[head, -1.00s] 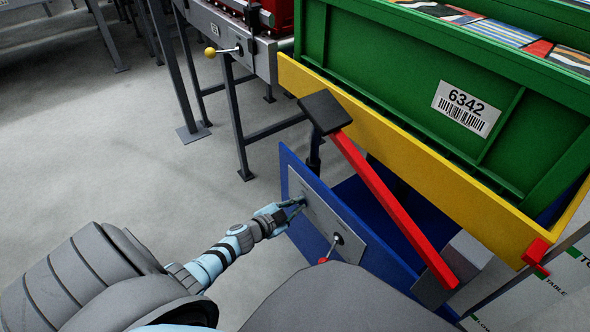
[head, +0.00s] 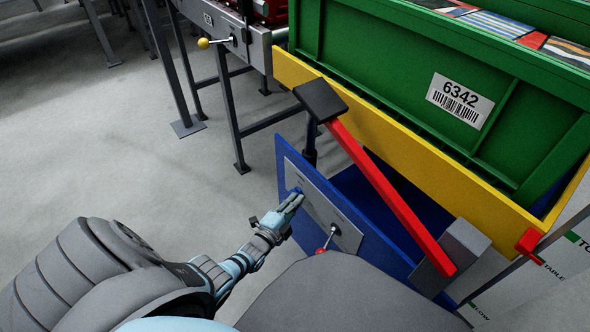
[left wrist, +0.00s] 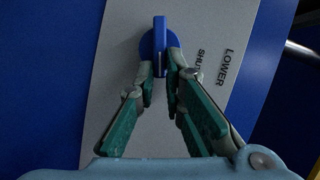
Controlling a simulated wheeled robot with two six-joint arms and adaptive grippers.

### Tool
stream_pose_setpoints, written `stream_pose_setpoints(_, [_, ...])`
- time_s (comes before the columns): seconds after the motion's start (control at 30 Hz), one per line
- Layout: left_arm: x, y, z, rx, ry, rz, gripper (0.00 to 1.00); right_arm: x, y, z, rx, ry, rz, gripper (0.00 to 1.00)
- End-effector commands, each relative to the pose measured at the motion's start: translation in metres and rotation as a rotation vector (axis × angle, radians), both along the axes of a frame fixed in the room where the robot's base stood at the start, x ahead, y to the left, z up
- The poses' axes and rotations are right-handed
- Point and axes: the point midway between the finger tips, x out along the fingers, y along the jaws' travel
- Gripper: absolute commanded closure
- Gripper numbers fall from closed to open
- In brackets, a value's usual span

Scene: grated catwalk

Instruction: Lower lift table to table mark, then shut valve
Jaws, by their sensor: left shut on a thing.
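The lift table has a yellow platform (head: 440,165) above a blue base (head: 365,190), with a green crate (head: 385,80) on it. Its red pointer (head: 530,243) is at the right corner, near a scale with the marks TOP, TABLE (head: 553,272) and LOW; I cannot tell exactly where it reads. The blue valve knob (left wrist: 160,45) is on the grey panel (left wrist: 118,90), beside the words LOWER and SHUT. My left gripper (left wrist: 162,72) is shut on this knob, one finger on each side; it also shows in the head view (head: 295,198). My right gripper is not in view.
A red-knobbed lever (head: 321,251) sits lower on the panel. A red bar (head: 390,200) with a black pad slants up in front of the platform. A conveyor with a yellow-knobbed lever (head: 204,43) stands behind. Floor to the left is clear.

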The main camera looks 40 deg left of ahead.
Motion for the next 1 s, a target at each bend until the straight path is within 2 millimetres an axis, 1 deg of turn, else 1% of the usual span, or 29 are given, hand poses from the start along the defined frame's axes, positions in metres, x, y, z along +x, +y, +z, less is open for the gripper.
stream_pose_setpoints(0.53, [-0.0003,-0.0008,-0.0013,0.026,-0.007,-0.001,1.00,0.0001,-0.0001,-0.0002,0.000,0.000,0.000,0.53])
stream_pose_setpoints(0.57, [-0.0003,-0.0008,-0.0013,0.026,-0.007,-0.001,0.85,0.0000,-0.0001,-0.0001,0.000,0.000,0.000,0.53])
stream_pose_setpoints(0.6, [-0.0002,-0.0007,-0.0012,0.026,-0.007,-0.001,0.79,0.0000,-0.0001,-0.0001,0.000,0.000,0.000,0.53])
stream_pose_setpoints(0.67, [-0.0002,-0.0006,-0.0012,0.026,-0.007,-0.001,0.70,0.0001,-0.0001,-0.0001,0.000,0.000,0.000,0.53])
stream_pose_setpoints(1.0, [-0.0022,-0.0002,-0.0009,0.026,-0.007,0.000,0.70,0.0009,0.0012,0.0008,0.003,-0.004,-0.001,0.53])
